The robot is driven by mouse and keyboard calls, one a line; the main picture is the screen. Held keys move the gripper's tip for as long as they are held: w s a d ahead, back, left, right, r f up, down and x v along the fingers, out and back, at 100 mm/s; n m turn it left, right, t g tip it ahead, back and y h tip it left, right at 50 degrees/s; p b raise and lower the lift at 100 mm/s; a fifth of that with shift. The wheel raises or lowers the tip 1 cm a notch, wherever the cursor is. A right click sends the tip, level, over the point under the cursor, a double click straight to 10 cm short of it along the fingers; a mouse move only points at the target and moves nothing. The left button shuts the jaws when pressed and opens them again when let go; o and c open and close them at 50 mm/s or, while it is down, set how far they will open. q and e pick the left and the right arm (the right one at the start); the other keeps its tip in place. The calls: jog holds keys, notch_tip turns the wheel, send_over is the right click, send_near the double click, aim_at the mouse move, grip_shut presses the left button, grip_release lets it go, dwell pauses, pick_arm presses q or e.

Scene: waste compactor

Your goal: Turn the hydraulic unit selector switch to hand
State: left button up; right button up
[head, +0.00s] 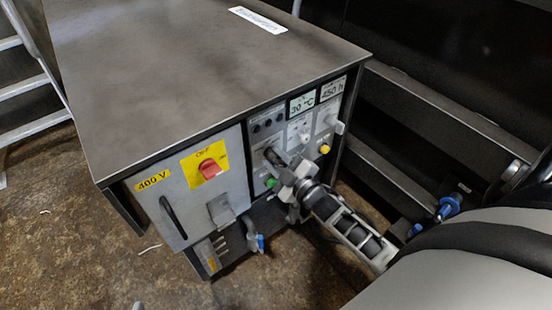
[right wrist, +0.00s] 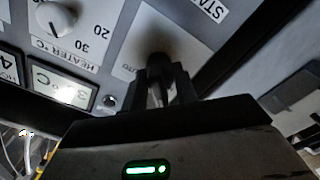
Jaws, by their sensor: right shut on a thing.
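The hydraulic unit is a grey cabinet (head: 190,75) with a control panel on its front. My right gripper (head: 278,163) is at the left part of this panel, with its arm coming in from the lower right. In the right wrist view, the gripper (right wrist: 165,88) is shut on the selector switch (right wrist: 158,62), a dark knob on a light plate. The fingers cover much of the knob, and its exact setting cannot be told. My left gripper is not in view.
A red rotary switch (head: 209,169) on a yellow plate sits left of the control panel. A heater dial (right wrist: 55,18) is beside the gripped knob in the wrist view. A yellow button (head: 324,149) is right of my gripper. Dark steel beams (head: 430,130) stand at the right.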

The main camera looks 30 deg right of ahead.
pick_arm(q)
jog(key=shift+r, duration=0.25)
pick_arm(e)
jog(key=o, duration=0.6)
pick_arm(q)
jog(key=shift+p, duration=0.45)
pick_arm(e)
jog(key=s+d, duration=0.1)
jog(key=s, duration=1.5)
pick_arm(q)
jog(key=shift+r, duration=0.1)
